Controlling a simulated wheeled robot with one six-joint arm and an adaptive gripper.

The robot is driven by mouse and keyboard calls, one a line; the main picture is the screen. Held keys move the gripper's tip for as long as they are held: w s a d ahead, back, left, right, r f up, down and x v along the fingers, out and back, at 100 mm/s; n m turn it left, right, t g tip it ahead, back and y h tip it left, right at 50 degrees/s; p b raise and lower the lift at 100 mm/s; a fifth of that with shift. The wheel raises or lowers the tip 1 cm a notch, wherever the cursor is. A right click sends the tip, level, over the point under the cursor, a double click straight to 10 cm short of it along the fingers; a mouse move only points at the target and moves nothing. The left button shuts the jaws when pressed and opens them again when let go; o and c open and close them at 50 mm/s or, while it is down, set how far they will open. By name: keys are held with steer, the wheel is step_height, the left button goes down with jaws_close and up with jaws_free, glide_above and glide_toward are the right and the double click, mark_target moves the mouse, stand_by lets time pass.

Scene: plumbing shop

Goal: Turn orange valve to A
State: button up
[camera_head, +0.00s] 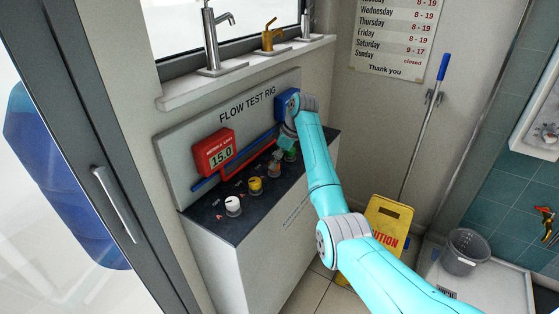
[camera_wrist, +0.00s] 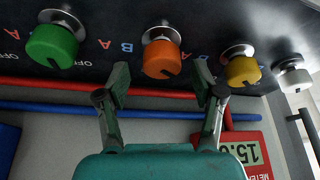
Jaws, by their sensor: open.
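The orange valve knob (camera_wrist: 162,60) is in the upper middle of the wrist view, on a metal stem on the dark panel. A dark notch shows at its lower edge, on the side facing my gripper. Red and blue A and B letters are printed beside the knobs. My gripper (camera_wrist: 160,84) is open and empty. Its two fingers are spread, one to each side of the orange knob and just below it in the picture. I cannot tell whether they touch it. In the head view my gripper (camera_head: 287,147) is over the far part of the panel and partly hides the knobs there.
A green knob (camera_wrist: 52,46) is left of the orange one in the wrist view. A yellow knob (camera_wrist: 242,70) and a white knob (camera_wrist: 291,76) are on the right, the yellow one close to a finger. Red and blue pipes and a red meter (camera_head: 215,152) run along the backboard.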

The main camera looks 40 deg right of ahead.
steer(key=v, duration=1.1)
steer(key=shift+d, duration=0.15)
